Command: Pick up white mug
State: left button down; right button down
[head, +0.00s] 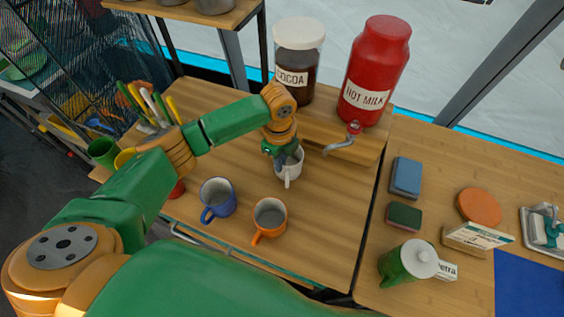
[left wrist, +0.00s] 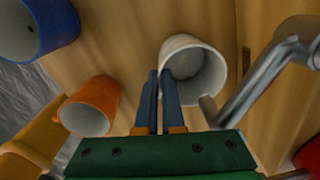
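The exact finger contact is partly hidden. My right gripper is not in view.
A blue mug (head: 217,199) and an orange mug (head: 269,217) stand close by. The red hot milk dispenser (head: 374,75), its metal lever (head: 343,146) and a cocoa jar (head: 298,66) are just behind.

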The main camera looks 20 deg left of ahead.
pick_arm(q)
jog(key=shift+w+r+b, duration=0.1)
jog(key=shift+r+b, duration=0.2)
jog(key=shift+r, duration=1.1)
jog(key=shift+d+r, duration=0.15)
jog(key=shift+d, duration=0.15)
jog(key=s+d+b, duration=0.2)
jog(key=d, duration=0.6)
jog(key=s+d+b, duration=0.2)
jog(key=s+d, duration=0.1)
jog(key=d, duration=0.5)
jog(key=shift+s+d+b, duration=0.25)
jog(key=shift+d+b, duration=0.05)
jog(key=shift+b, duration=0.1)
jog(key=shift+r, duration=0.1)
dwell(0.9)
